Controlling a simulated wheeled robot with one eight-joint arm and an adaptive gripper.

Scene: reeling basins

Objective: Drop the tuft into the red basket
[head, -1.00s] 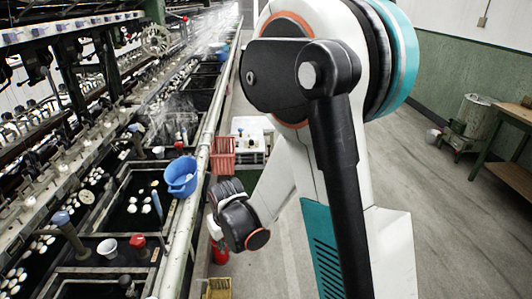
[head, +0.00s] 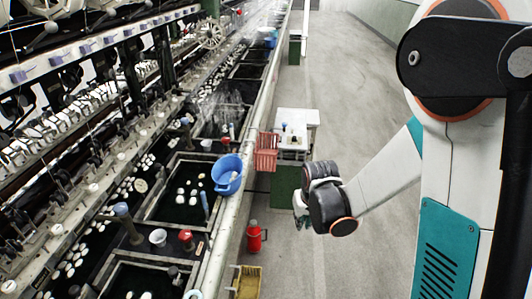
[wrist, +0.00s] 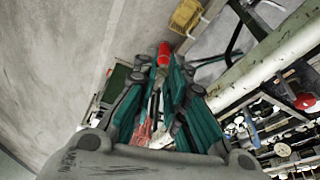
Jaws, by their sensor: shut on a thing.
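The red basket (head: 266,150) is a slatted box beside the long pale rail in the head view, next to a white-topped cart. In the wrist view, reddish slats that look like the basket (wrist: 143,132) show low between my fingers. My gripper (head: 302,219) hangs to the right of and nearer than the basket, apart from it. Its teal fingers (wrist: 158,95) are shut on a thin pale strand, apparently the tuft (wrist: 155,104). The tuft is mostly hidden by the fingers and cannot be made out in the head view.
A blue bucket (head: 228,174) sits by the rail (head: 222,245) at the basins. A red canister (head: 254,236) and a yellow crate (head: 247,283) stand on the floor below. The cart (head: 296,128) stands behind my gripper. The aisle floor to the right is open.

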